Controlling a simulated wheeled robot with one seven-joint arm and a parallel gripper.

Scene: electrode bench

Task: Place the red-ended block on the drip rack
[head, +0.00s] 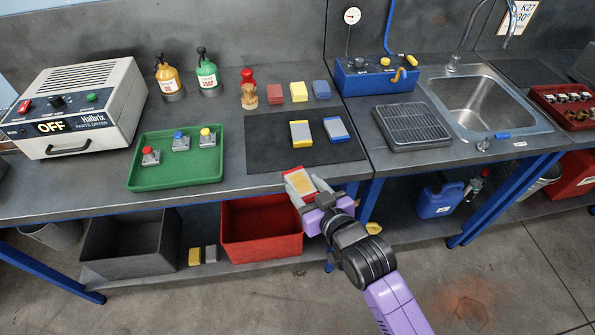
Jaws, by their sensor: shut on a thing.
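My gripper (313,198) is shut on the red-ended block (299,183), which has a tan middle and red ends. It holds the block near the front edge of the bench, just in front of the black mat. The drip rack (412,124) is a grey slatted tray on the bench to the right, left of the sink. Nothing lies on the rack. The gripper's fingers partly cover the block's sides.
A yellow-ended block (300,133) and a blue-ended block (336,130) lie on the black mat (265,150). A green tray (175,174) is at left. The sink (485,103) is at right.

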